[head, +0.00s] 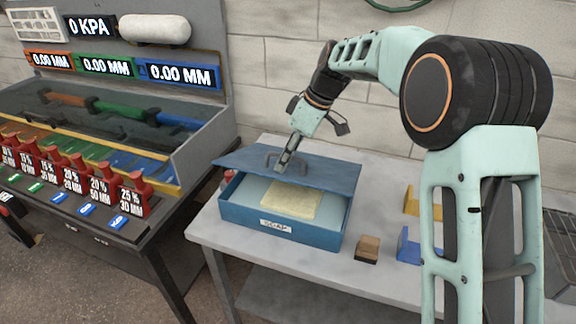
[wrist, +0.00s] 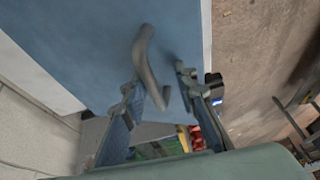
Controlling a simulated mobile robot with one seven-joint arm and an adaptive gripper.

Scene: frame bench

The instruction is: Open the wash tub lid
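The wash tub is a blue box (head: 262,237) with a SOAP label on its front, on the bench. Its flat blue lid (head: 322,180) is partly open: it sits tilted over the back, and the front shows pale blue contents and a yellow sponge-like block (head: 291,199). The lid's grey bar handle (head: 271,158) is beside my gripper (head: 284,166). In the wrist view the lid (wrist: 85,40) fills the upper left and the handle (wrist: 146,65) lies between the fingers of my gripper (wrist: 158,88). The fingers are apart, with a gap visible on the right of the handle.
A brown block (head: 368,249), a blue bracket (head: 408,246) and a yellow bracket (head: 411,203) stand right of the tub on the grey bench (head: 300,270). A gauge bench with red bottles (head: 130,195) stands left. A brick wall (head: 280,70) is behind.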

